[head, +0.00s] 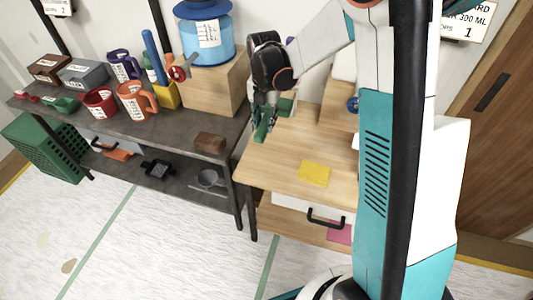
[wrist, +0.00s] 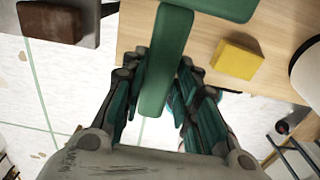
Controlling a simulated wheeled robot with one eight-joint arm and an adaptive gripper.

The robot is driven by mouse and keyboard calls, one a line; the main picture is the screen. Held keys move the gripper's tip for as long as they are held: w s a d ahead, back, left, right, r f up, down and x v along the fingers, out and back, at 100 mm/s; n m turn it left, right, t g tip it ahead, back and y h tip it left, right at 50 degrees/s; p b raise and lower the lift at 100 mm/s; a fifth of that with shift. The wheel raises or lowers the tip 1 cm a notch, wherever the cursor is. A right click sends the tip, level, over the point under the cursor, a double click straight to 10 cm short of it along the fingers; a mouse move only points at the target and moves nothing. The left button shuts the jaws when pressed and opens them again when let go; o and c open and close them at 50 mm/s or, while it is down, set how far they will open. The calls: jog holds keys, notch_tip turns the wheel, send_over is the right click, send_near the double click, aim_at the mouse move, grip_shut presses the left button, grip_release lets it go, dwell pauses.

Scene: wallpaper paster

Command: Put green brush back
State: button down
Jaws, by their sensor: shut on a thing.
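The green brush (head: 286,104) is in my gripper (head: 265,112), above the left end of the light wooden table (head: 285,152) in the head view. In the wrist view, the green brush (wrist: 165,62) has its handle running down between my gripper's fingers (wrist: 160,90), with its wide end at the top edge. The fingers are closed in around the handle. Whether the brush touches the table is unclear. On the dark bench (head: 130,124), a yellow holder (head: 165,97) has a blue handle (head: 151,53) rising beside it.
A wooden box (head: 205,82) carries a blue water container (head: 208,40). Mugs (head: 136,100) and small boxes (head: 82,73) crowd the bench's left part. A yellow block (head: 313,173) lies on the wooden table. A brown block (head: 210,142) sits near the bench's right end.

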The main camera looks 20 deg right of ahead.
notch_tip(320, 180, down, 17)
jog(key=b, duration=0.4)
jog(key=shift+r+b, duration=0.1)
jog(key=shift+b, duration=0.25)
jog(key=c, duration=1.2)
grip_release()
jog(key=shift+c, duration=0.2)
